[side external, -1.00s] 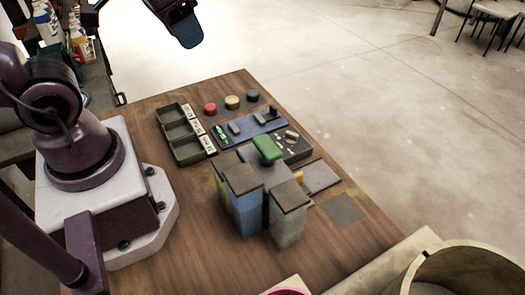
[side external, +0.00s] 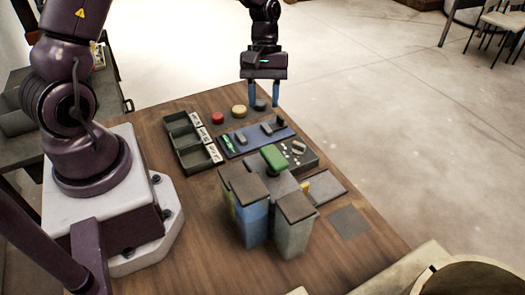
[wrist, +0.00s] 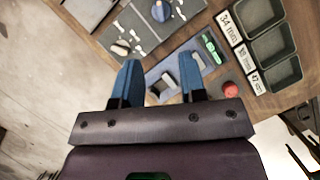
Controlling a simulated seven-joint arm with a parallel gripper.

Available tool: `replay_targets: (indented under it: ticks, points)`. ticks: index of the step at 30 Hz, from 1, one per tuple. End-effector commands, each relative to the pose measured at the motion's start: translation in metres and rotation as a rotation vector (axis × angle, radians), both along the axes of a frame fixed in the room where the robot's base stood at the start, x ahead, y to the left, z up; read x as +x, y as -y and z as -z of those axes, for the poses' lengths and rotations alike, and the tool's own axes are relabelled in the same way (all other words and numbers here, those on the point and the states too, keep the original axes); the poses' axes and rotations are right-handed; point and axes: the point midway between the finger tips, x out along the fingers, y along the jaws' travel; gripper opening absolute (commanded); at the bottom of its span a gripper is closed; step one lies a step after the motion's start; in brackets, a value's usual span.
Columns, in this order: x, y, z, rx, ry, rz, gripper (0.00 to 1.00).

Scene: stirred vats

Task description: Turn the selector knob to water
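A blue panel (side external: 255,137) lies on the table with a grey bar-shaped handle (side external: 241,139), a green piece (side external: 229,145) and a dark raised part (side external: 279,121) on it. I cannot tell which part is the selector knob, and no water mark is readable. My gripper (side external: 263,103) is open and empty, pointing down at the table's far edge, beyond the panel. Its blue fingers appear beside the dark round button (side external: 260,105); I cannot tell if they touch it.
Red (side external: 217,118) and yellow (side external: 239,111) buttons stand behind the panel. A labelled three-bin tray (side external: 182,143) is at left. Tall lidded boxes (side external: 293,234) and a green-topped block (side external: 274,158) stand in front.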

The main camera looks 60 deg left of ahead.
Motion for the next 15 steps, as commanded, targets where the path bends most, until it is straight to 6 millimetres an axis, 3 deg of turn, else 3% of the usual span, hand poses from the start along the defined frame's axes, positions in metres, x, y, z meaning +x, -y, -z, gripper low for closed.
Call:
replay_targets:
  ticks: [5,15]
  points:
    - [-0.005,0.007,0.018,0.0,-0.007,-0.004,0.38]
    - [-0.019,0.03,0.083,0.0,-0.008,-0.003,0.38]
